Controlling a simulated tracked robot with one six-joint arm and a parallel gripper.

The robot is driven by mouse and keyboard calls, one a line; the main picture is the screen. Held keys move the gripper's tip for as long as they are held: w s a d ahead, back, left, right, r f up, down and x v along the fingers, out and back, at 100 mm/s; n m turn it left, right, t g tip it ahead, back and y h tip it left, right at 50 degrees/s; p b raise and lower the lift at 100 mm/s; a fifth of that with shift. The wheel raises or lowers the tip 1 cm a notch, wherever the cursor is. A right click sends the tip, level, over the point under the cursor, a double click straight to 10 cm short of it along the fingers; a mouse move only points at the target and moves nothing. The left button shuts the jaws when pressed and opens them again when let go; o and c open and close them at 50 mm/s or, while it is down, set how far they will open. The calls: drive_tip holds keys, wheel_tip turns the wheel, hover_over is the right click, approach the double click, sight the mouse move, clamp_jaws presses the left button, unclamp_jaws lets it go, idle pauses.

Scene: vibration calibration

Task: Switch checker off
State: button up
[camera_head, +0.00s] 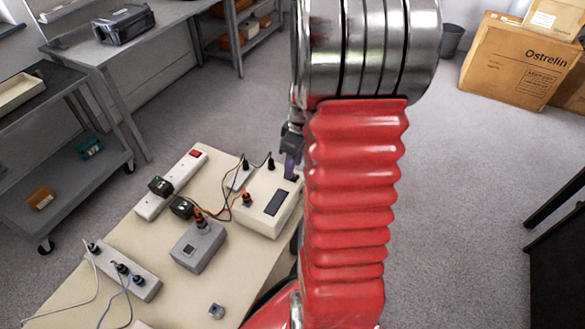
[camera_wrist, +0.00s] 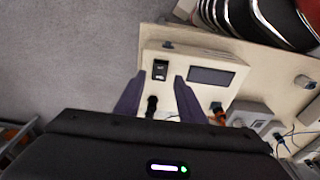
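The checker appears to be the cream box (camera_head: 257,217) with a dark display (camera_head: 276,202), on the bench's right side. In the wrist view, the box (camera_wrist: 226,61) shows its display (camera_wrist: 211,76) and a black rocker switch (camera_wrist: 160,70) at left. I cannot tell the switch's position. My gripper (camera_wrist: 159,76) is open and empty, its two purple fingers apart on either side of the switch in the picture; contact cannot be told. In the head view my gripper (camera_head: 291,165) is above the box's far end, partly hidden by my red arm, and the switch is hidden.
A white power strip (camera_head: 150,205) with a red switch, a grey box (camera_head: 198,246) and another strip (camera_head: 140,283) share the bench (camera_head: 170,285). Cartons (camera_head: 520,65) stand on the floor at the right. Open floor lies between.

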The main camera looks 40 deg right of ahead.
wheel_tip(320, 180, up, 11)
drive_tip(key=s, duration=0.1)
drive_tip(key=shift+s+d, duration=0.2)
drive_tip(key=shift+d, duration=0.05)
idle(0.7)
drive_tip(key=s+a+r+m+t, duration=0.1)
drive_tip(key=s+a+r, duration=0.1)
drive_tip(key=a, duration=0.7)
drive_tip(key=s+a+r+m+t, duration=0.1)
drive_tip(key=s+a+r, duration=0.2)
drive_tip(key=a, duration=0.6)
drive_tip(key=s+a+r+m+t, duration=0.2)
drive_tip(key=s+a+r, duration=0.1)
drive_tip(key=a, duration=0.7)
drive_tip(key=shift+r+h, duration=0.3)
drive_tip(key=shift+r, duration=0.3)
